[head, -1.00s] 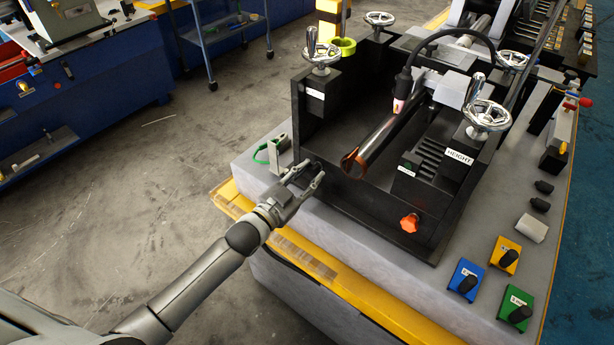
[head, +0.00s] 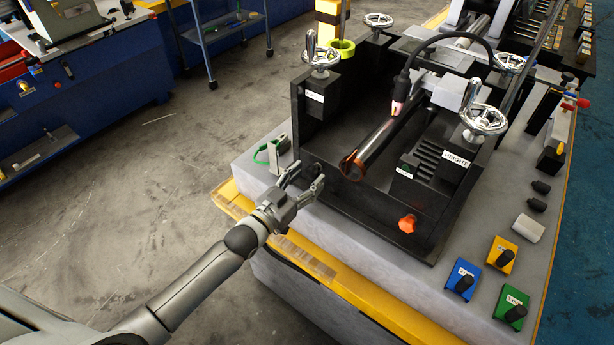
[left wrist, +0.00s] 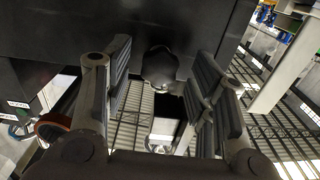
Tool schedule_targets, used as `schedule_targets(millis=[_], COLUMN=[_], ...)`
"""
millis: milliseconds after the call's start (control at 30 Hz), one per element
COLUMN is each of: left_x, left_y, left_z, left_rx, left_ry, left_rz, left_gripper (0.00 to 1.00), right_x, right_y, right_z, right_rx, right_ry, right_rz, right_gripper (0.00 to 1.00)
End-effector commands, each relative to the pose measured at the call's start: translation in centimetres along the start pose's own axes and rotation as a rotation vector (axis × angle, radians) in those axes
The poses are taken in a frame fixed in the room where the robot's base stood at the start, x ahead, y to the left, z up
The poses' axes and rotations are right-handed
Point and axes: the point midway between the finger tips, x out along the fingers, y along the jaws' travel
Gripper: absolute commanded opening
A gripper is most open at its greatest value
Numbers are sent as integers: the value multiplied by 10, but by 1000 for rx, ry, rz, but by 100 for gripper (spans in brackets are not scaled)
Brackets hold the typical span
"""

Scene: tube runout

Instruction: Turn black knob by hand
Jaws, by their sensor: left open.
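The black knob (head: 318,169) sits low on the front face of the black machine housing (head: 365,201), near its left corner. It also shows in the left wrist view as a dark round knob (left wrist: 160,68). My left gripper (head: 308,176) is open and empty in front of it. In the left wrist view its two fingers (left wrist: 160,105) stand apart on either side of the knob, with a visible gap to each finger. The knob appears clear of the fingers. My right gripper is not in view.
A green-and-grey clamp (head: 277,153) stands just left of my left gripper. Blue, yellow and green switch boxes (head: 512,305) sit at the bench's right.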

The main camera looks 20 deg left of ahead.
Motion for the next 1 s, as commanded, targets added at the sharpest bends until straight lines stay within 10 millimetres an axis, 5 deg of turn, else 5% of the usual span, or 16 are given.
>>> schedule_targets(millis=[500,1000], left_x=[-50,-60], left_y=[0,0], left_z=[-1,0], left_rx=[1,1], left_ry=[-2,-2], left_rz=[0,0], left_gripper=[52,52], right_x=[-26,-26], right_y=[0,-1], right_z=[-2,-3], right_rx=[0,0], right_ry=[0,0], right_rz=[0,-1], right_gripper=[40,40])
